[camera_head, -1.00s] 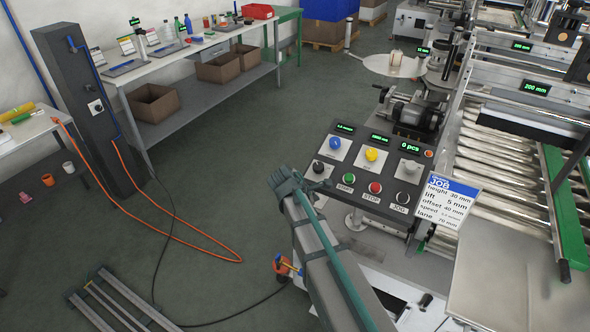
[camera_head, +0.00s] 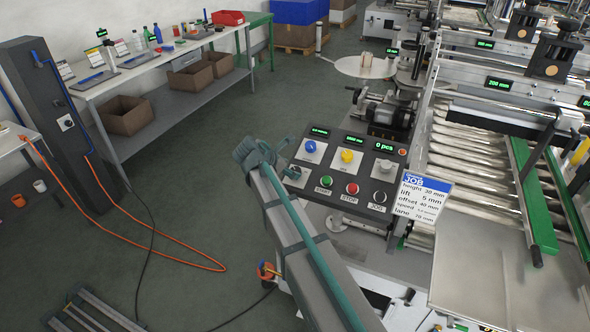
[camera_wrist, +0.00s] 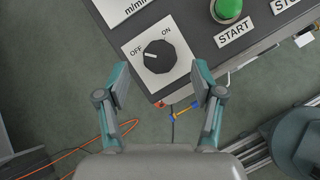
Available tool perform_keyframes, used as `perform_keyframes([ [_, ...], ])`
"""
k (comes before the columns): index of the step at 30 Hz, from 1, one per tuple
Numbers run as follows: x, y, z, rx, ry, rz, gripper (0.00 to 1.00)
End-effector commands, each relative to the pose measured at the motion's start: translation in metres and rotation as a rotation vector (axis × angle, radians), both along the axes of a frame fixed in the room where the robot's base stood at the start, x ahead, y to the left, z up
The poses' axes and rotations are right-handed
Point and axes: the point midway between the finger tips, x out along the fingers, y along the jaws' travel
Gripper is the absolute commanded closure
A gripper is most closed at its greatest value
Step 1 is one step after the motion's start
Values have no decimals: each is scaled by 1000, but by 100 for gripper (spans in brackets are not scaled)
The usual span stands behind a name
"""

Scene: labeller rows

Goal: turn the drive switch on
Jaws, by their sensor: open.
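The drive switch (camera_wrist: 158,57) is a black round knob on a white plate marked OFF and ON. Its white mark points left, toward OFF, in the wrist view. The plate is at the panel's near left corner. My gripper (camera_wrist: 162,80) is open and empty, with its fingers apart on either side of the knob's lower part in the picture; I cannot tell the height gap, and no contact shows. In the head view my gripper (camera_head: 262,153) is at the panel's left edge and partly covers the switch plate.
The panel (camera_head: 335,195) also carries a green START button (camera_head: 326,181), a red STOP button (camera_head: 352,188), a black JOG button, and blue and yellow knobs. A job card (camera_head: 422,196) stands at its right. Open floor lies to the left.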

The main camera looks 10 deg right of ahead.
Motion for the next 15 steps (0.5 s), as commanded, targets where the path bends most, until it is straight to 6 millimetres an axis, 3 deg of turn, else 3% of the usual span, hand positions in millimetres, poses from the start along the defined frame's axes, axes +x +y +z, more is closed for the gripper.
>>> perform_keyframes([
  [6,14,-18,-21,0,0,-1,33],
  [15,19,-26,-32,2,-1,0,33],
])
